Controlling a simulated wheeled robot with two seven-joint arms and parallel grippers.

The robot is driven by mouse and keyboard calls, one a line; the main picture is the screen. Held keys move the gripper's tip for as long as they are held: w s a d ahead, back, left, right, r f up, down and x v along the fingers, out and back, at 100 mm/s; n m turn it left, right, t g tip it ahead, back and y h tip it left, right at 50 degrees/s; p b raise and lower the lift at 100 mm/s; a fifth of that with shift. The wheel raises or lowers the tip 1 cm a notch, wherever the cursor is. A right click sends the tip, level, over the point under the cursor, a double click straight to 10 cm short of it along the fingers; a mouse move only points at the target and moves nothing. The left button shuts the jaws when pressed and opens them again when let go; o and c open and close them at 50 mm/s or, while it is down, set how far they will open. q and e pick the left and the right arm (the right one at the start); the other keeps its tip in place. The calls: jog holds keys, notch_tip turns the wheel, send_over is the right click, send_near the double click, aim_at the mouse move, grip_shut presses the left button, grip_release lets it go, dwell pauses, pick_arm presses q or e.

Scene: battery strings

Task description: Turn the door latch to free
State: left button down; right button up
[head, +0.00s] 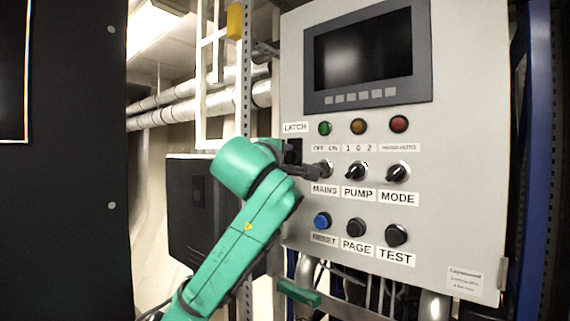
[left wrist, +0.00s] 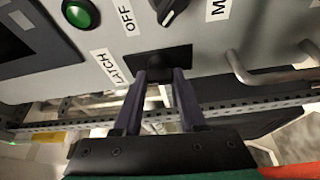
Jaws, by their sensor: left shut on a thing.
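The door latch (head: 293,149) is a dark block at the left edge of the grey control panel, under the LATCH label (head: 295,127). In the left wrist view the latch (left wrist: 166,60) is a black plate beside its label. My left gripper (head: 298,168) reaches it from the left. In that wrist view the fingertips (left wrist: 164,74) are at the plate, shut on the latch. The gripped part is mostly hidden between the fingers, so its turn angle cannot be told. My right gripper is in neither view.
The MAINS knob (head: 323,169) is close to the right of my left gripper. PUMP (head: 357,171) and MODE (head: 398,172) knobs follow, with lamps above and buttons below. A screen (head: 368,47) tops the panel. A black box (head: 190,205) stands behind my left arm.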

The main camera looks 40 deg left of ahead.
pick_arm(q)
jog(key=m+b, duration=0.1)
jog(key=m+t+b, duration=0.1)
jog(key=shift+f+b, duration=0.25)
jog(key=shift+b, duration=0.1)
jog(key=shift+a+m+t+b, duration=0.1)
jog(key=shift+m+t+b, duration=0.4)
jog(key=shift+m, duration=0.5)
jog(key=m+t+b, duration=0.1)
jog(key=m+b, duration=0.1)
jog(key=m, duration=0.2)
jog(key=shift+r+h, duration=0.1)
jog(key=shift+h, duration=0.3)
jog(key=m, duration=0.2)
jog(key=m+t+h+b, duration=0.1)
jog(key=m, duration=0.1)
jog(key=shift+a, duration=0.2)
jog(key=m+t+h, duration=0.1)
jog(key=m+h, duration=0.1)
jog(key=m, duration=0.1)
jog(key=shift+m, duration=0.4)
jog(key=shift+a+r+m+t+h, duration=0.1)
jog(key=shift+m+t+h, duration=0.1)
jog(key=shift+m+h, duration=0.9)
jog(key=shift+a+m+t+h, duration=0.15)
jog(key=shift+m+h, duration=0.35)
jog(key=shift+m, duration=1.1)
jog(key=shift+d, duration=0.1)
